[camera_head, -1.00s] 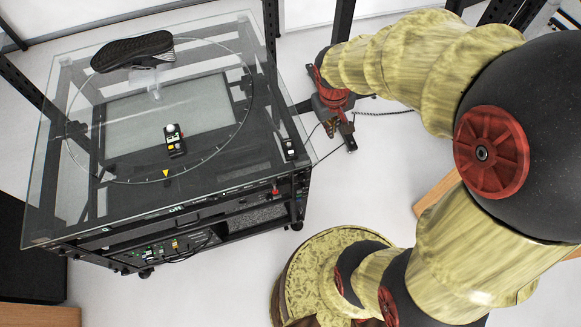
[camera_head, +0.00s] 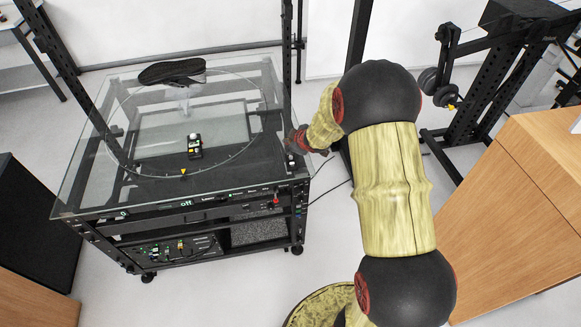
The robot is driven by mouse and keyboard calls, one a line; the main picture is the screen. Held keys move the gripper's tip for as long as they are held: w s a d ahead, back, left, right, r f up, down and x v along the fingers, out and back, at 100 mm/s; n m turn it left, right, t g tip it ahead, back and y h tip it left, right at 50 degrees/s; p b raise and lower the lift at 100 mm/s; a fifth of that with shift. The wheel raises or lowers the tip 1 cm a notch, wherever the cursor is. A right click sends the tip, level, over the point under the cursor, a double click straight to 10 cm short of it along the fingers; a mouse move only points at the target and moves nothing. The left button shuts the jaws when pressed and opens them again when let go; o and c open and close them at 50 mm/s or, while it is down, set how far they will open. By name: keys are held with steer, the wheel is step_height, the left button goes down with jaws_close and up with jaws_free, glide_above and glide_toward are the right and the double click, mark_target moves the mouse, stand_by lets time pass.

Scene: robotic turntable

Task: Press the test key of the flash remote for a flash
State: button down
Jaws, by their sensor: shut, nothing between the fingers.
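A small dark device with a pale patch (camera_head: 291,161) lies near the right edge of the glass top. A second dark device (camera_head: 194,147) with a white part and a yellow spot sits near the middle of the turntable. Both are too small for me to tell their keys or which is the flash remote. My gripper (camera_head: 296,146), red and dark, is shut and empty. It is at the table's right edge, just above the device there in the picture. I cannot tell whether they touch.
The glass-topped turntable (camera_head: 85,190) stands in a black frame with posts. A black shoe (camera_head: 172,71) is on a clear stand at the back. A wooden cabinet (camera_head: 530,200) and a black rack (camera_head: 475,95) stand right. Floor shows between table and cabinet.

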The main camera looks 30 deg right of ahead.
mark_target(290, 164)
steer(key=shift+r, duration=0.1)
stand_by(0.3)
step_height(290, 164, down, 9)
steer(key=b, duration=0.8)
stand_by(1.2)
steer(key=shift+f+b, duration=0.35)
steer(key=shift+f+b, duration=0.3)
steer(key=shift+f, duration=0.1)
stand_by(0.6)
steer(key=shift+r, duration=0.15)
steer(key=shift+r+p, duration=0.7)
steer(key=shift+p, duration=0.15)
